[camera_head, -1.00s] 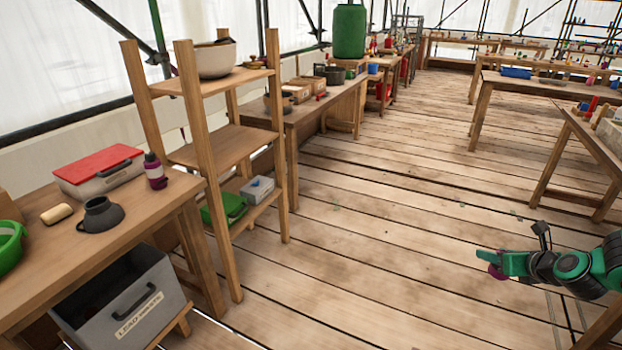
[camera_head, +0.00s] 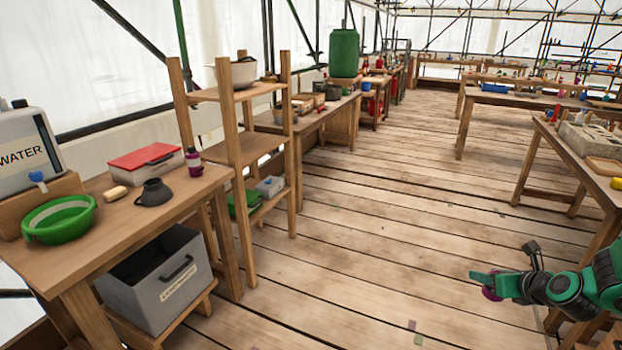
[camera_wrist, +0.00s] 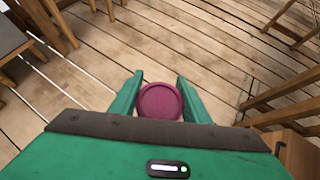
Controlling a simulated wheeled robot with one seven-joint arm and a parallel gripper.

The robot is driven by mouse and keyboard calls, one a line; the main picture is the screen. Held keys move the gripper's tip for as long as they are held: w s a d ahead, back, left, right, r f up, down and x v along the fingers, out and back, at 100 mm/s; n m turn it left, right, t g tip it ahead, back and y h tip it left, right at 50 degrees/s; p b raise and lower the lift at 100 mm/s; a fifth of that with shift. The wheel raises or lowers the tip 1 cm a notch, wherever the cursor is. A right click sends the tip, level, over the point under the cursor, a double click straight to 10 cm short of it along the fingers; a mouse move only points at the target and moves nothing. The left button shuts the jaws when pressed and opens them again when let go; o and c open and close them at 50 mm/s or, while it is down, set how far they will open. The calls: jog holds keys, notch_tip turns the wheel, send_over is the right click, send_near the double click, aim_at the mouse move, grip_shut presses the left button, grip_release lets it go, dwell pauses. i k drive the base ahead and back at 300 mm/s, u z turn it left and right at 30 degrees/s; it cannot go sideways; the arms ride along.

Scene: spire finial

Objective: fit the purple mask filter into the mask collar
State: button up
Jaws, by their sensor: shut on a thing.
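My gripper (camera_head: 484,282) is at the lower right of the head view, out over the open floor. It is shut on the purple mask filter (camera_wrist: 160,101), a round disc seen between the two green fingers in the wrist view. In the head view the filter (camera_head: 491,293) shows only partly, below the fingers. A dark grey cup-like piece with a raised round neck, which looks like the mask collar (camera_head: 155,193), stands on the left wooden table (camera_head: 125,226). It is far from my gripper.
On the left table are a green basin (camera_head: 58,222), a soap bar (camera_head: 116,193), a red-lidded box (camera_head: 146,160), a purple bottle (camera_head: 194,163) and a water canister (camera_head: 25,150). A grey bin (camera_head: 160,285) sits beneath. A wooden shelf (camera_head: 240,145) stands behind. The middle floor is clear.

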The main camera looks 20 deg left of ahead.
aim_at(154, 192)
jog(key=u, duration=0.15)
jog(key=k, duration=0.1)
jog(key=u, duration=1.9)
jog(key=i, duration=1)
